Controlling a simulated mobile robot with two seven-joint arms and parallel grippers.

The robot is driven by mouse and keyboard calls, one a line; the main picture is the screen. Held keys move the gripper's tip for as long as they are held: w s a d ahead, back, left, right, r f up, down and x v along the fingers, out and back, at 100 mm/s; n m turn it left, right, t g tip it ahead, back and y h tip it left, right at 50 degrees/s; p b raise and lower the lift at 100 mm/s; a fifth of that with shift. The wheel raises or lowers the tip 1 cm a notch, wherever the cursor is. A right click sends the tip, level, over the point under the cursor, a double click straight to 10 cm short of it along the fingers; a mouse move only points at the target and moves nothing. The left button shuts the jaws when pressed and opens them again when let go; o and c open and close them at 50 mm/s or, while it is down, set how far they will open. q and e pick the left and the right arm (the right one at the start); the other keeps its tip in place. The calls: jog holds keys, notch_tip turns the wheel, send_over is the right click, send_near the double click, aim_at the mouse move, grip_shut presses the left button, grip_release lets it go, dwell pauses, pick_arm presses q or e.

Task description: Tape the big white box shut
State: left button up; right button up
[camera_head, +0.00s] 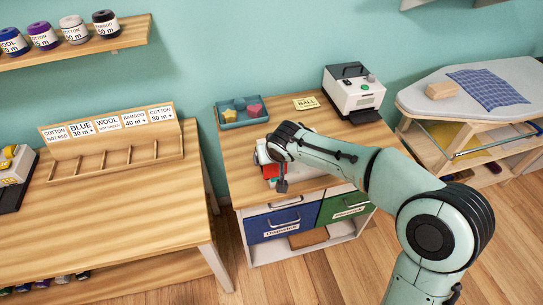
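My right arm reaches in from the right over the middle table (235,145). Its gripper (281,184) points down near the table's front edge, beside something red (270,171). A white object (262,152) shows behind and beside the wrist, mostly hidden by my arm. I cannot tell whether it is the big white box, or whether its flaps are shut. The fingers are too small and covered to tell if they are open or shut. No tape roll is clearly seen. My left gripper is not in view.
A teal tray (229,123) with small coloured pieces, a BALL card (306,103) and a white machine (352,98) stand at the table's back. Blue (281,225) and green (343,209) drawers are below. A wooden sorter (130,168) stands left. An ironing board (425,95) is right.

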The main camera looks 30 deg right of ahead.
jog(key=shift+b, duration=1)
dwell(2.0)
jog(key=shift+f+b, duration=0.2)
jog(key=shift+b, duration=0.85)
dwell(2.0)
jog(key=shift+d, duration=0.1)
jog(key=shift+s+d+p, duration=0.2)
jog(key=shift+d, duration=0.5)
jog(key=shift+s+d+p, duration=0.15)
jog(key=shift+d, duration=0.55)
jog(key=shift+s+d+r+p, duration=0.15)
jog(key=shift+d+p, duration=0.1)
jog(key=shift+d, duration=0.45)
jog(key=shift+s+d+p, duration=0.15)
jog(key=shift+d+p, duration=0.1)
jog(key=shift+d, duration=0.45)
